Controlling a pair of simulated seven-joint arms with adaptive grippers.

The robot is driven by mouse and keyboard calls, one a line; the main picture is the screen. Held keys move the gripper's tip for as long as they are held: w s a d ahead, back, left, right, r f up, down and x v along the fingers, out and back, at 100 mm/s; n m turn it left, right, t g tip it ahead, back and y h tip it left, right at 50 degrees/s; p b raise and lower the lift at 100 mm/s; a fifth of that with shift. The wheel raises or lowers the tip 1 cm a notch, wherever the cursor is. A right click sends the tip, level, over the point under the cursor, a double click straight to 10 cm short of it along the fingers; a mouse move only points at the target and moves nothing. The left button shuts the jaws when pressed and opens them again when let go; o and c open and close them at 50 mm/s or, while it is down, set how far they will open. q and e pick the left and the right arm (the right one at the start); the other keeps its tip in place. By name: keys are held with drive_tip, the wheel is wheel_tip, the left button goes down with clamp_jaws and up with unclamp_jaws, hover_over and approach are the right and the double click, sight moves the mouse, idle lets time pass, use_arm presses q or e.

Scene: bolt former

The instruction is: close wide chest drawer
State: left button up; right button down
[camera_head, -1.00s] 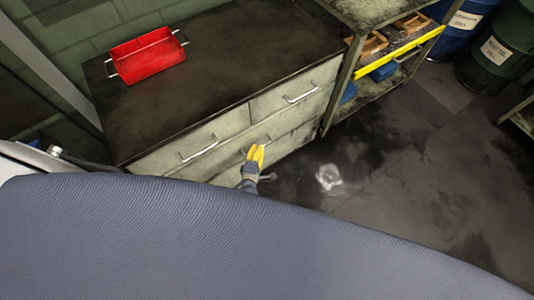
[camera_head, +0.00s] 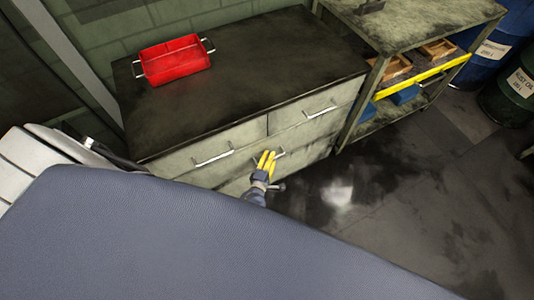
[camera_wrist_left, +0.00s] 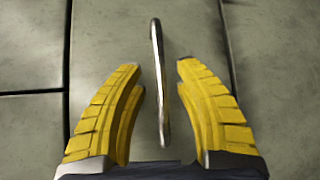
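The chest (camera_head: 180,160) has a dark worktop and pale fronts, with two smaller drawers above a wide drawer (camera_head: 315,143). My left gripper (camera_head: 267,162), with yellow fingers, is in front of the wide drawer at its bar handle (camera_head: 282,152). In the left wrist view, the gripper (camera_wrist_left: 160,85) is open, and the metal handle (camera_wrist_left: 157,75) runs between its fingers, with a gap on both sides. My fingers and hand hide part of the wide drawer. How far the drawer stands out is hard to tell. My right gripper is not in view.
A red tray (camera_head: 174,61) sits on the chest top. A metal shelf (camera_head: 400,40) with a yellow edge and several bins stands right of the chest. Drums (camera_head: 497,45) are at the far right. Open floor (camera_head: 400,200) lies in front.

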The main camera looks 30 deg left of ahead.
use_arm(q)
drive_tip(key=s+d+r, duration=0.1)
drive_tip(key=s, duration=1)
drive_tip(key=shift+s+d+r, duration=0.15)
drive_tip(key=shift+s+r, duration=0.2)
drive_tip(key=s+d+f+m+g+h, duration=0.35)
drive_tip(key=s+f+m+g, duration=0.45)
drive_tip(key=s+f+m, duration=0.7)
drive_tip(key=s+a+f+m+g, duration=0.2)
drive_tip(key=s+f+m, duration=0.1)
drive_tip(key=s, duration=0.4)
drive_tip(key=s+a+f+m+g+y, duration=0.1)
drive_tip(key=s+a+f+m+g, duration=0.1)
drive_tip(key=s, duration=0.5)
drive_tip(key=s+a+f+m+g, duration=0.2)
drive_tip(key=s+a+f+m, duration=0.1)
drive_tip(key=s+f+m, duration=0.2)
drive_tip(key=s+f, duration=0.1)
drive_tip(key=s, duration=0.1)
drive_tip(key=shift+s+a+f+g, duration=0.2)
drive_tip(key=shift+s+a+g, duration=0.1)
drive_tip(key=shift+s+g, duration=0.1)
drive_tip(key=shift+y, duration=0.25)
